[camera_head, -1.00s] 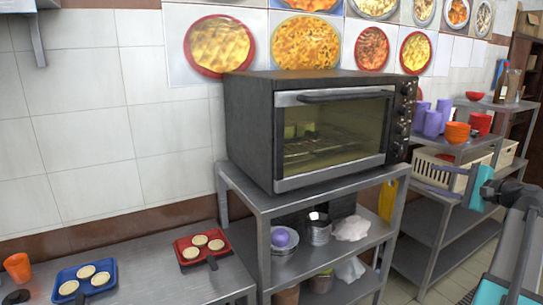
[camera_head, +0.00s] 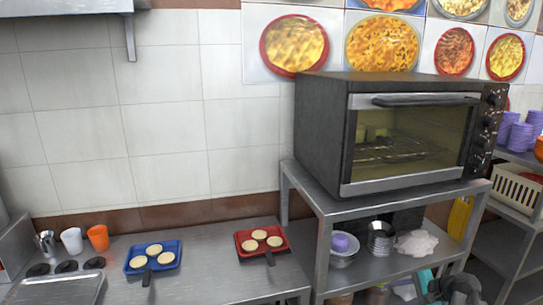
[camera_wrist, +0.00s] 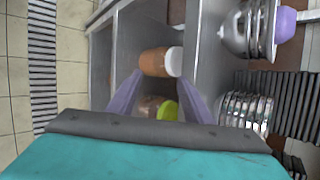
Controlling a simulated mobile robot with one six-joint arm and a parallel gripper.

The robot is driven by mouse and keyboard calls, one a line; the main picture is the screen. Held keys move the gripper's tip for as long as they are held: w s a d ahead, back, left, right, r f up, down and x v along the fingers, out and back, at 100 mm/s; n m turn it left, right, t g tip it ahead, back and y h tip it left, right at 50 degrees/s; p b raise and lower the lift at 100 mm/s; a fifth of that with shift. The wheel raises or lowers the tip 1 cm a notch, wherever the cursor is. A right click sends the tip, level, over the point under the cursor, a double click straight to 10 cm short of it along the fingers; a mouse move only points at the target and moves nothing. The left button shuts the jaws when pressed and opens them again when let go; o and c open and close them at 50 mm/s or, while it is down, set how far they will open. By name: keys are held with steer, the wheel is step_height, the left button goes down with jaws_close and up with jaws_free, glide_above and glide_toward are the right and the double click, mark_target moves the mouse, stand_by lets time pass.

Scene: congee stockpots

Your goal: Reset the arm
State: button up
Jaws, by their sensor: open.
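My gripper (camera_wrist: 160,84) shows in the wrist view with its two grey-purple fingers apart and nothing held between them. Beyond the fingers are an orange-brown jar with a white lid (camera_wrist: 160,62) and a container with a green lid (camera_wrist: 167,109), both on a lower shelf of a metal rack. The fingers look apart from both. In the head view, a dark and turquoise part of my arm (camera_head: 456,288) shows at the bottom right, in front of the rack; the fingers cannot be made out there.
A black oven (camera_head: 400,135) stands on the metal rack (camera_head: 335,205). Below it are metal bowls (camera_head: 381,238) and a purple cup (camera_head: 340,242). A counter on the left holds a blue tray (camera_head: 134,263) and a red tray (camera_head: 243,243). A second shelf unit stands at right.

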steer(key=s+a+f+n+g+h, duration=0.1)
steer(key=s+a+f+n+g, duration=0.25)
steer(key=s+a+f, duration=0.6)
steer(key=s+a+f+n+g, duration=0.35)
steer(key=s+a+f, duration=0.25)
steer(key=a+f, duration=0.65)
steer(key=s+a+f+n+g+h, duration=0.2)
steer(key=s+f+n+g, duration=0.1)
steer(key=s, duration=0.8)
steer(key=s+a+f+n+g+h, duration=0.2)
steer(key=s+f, duration=0.6)
steer(key=s, duration=0.4)
steer(key=a+n+h, duration=0.1)
steer(key=n, duration=0.1)
steer(key=shift+n+g, duration=0.4)
steer(key=shift+w+a, duration=0.15)
